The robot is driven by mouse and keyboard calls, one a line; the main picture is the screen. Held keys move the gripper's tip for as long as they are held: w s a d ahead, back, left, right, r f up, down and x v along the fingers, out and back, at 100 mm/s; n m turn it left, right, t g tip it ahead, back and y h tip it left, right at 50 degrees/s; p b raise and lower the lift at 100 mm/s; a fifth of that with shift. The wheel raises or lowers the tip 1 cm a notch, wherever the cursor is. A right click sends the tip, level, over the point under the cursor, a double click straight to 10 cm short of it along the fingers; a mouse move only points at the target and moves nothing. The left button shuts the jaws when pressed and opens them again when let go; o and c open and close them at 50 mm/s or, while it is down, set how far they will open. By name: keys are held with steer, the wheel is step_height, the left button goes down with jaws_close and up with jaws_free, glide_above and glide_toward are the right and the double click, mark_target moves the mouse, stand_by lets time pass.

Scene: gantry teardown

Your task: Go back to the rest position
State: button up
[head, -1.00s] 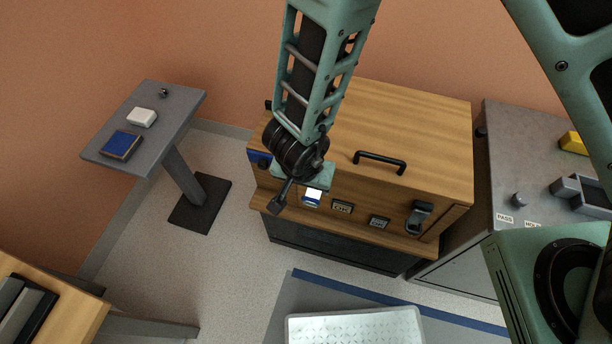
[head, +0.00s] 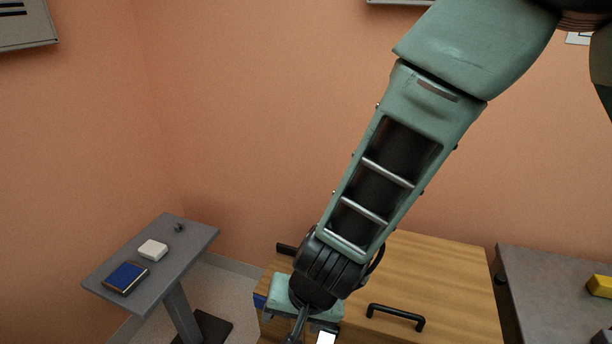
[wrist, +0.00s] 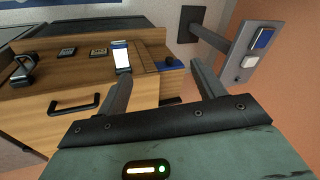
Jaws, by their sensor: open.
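My gripper (wrist: 160,72) is open in the wrist view, its two grey fingers spread apart with nothing between them. In the head view my gripper (head: 300,328) is low in the picture, in front of the wooden cabinet (head: 440,275), with its tips partly cut off by the lower edge. The cabinet (wrist: 35,95) also fills the left of the wrist view. A white and blue display (wrist: 121,57) on the cabinet shows just beyond the left finger, apparently not gripped.
A grey pedestal table (head: 185,255) at left holds a blue box (head: 126,278) and a white block (head: 152,250). A grey bench (head: 550,285) with a yellow item (head: 600,286) stands right. The orange wall is behind.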

steer(key=s+d+r+n+g+y, duration=0.1)
steer(key=s+r+n+y, duration=0.15)
steer(key=r, duration=0.45)
steer(key=s+d+r+n+h, duration=0.1)
steer(key=s+d+n, duration=0.1)
steer(key=d, duration=0.3)
steer(key=s+d+r+n+h+b, duration=0.1)
steer(key=s+d+r+n+h, duration=0.1)
steer(key=s+d, duration=0.2)
steer(key=s+d+r+n+g+h+b, duration=0.1)
steer(key=s+d+r+n+h, duration=0.1)
steer(key=d, duration=0.4)
steer(key=shift+s+d, duration=0.25)
steer(key=shift+s, duration=0.15)
stand_by(0.4)
